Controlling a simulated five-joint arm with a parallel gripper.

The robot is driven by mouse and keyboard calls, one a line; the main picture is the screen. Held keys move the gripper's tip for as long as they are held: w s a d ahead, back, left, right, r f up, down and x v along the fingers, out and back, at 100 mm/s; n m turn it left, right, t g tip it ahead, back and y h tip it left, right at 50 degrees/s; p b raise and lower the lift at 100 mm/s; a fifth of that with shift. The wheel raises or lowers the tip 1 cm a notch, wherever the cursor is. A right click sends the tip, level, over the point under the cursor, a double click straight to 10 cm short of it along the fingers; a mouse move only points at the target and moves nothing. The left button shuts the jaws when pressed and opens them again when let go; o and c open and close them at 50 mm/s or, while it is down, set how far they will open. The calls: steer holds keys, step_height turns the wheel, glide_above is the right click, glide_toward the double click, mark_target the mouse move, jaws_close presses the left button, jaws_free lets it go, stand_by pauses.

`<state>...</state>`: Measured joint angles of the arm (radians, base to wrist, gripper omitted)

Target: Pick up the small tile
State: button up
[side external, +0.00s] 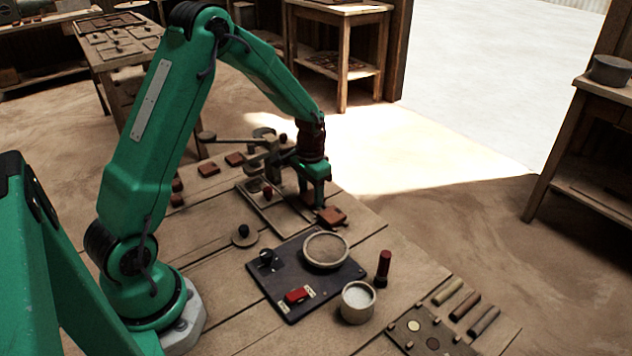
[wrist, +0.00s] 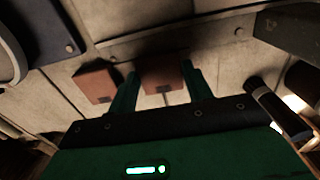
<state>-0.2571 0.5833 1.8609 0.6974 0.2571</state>
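My gripper (side external: 313,192) points down over the far right part of the wooden bench. In the wrist view, the two green fingers of my gripper (wrist: 160,72) stand apart, with a reddish-brown tile (wrist: 161,79) between them. A narrow gap shows at its left side; I cannot tell whether the right finger touches it. A second reddish-brown tile (wrist: 96,84) lies just left of the fingers. In the side view, one tile (side external: 332,216) lies in front of the gripper, and another (side external: 307,199) is partly hidden under it. I cannot tell for certain which is the small one.
A wooden frame with a dark knob (side external: 267,192) stands left of the gripper. Several tiles (side external: 208,170) lie along the back. A dark board (side external: 290,275) with a round dish (side external: 326,250), a white-filled cup (side external: 357,300) and a red-and-black cylinder (side external: 383,268) are nearer the camera.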

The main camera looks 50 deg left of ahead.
mark_target(312, 198)
steer(key=c, duration=0.5)
steer(key=shift+r, duration=0.15)
steer(key=shift+r, duration=0.55)
steer(key=r, duration=0.3)
steer(key=shift+d+r, duration=0.1)
steer(key=shift+d, duration=0.3)
steer(key=s+d+r, duration=0.3)
steer(key=d+r, duration=0.3)
steer(key=d, duration=0.4)
steer(key=shift+d+r, duration=0.2)
steer(key=shift+s, duration=0.1)
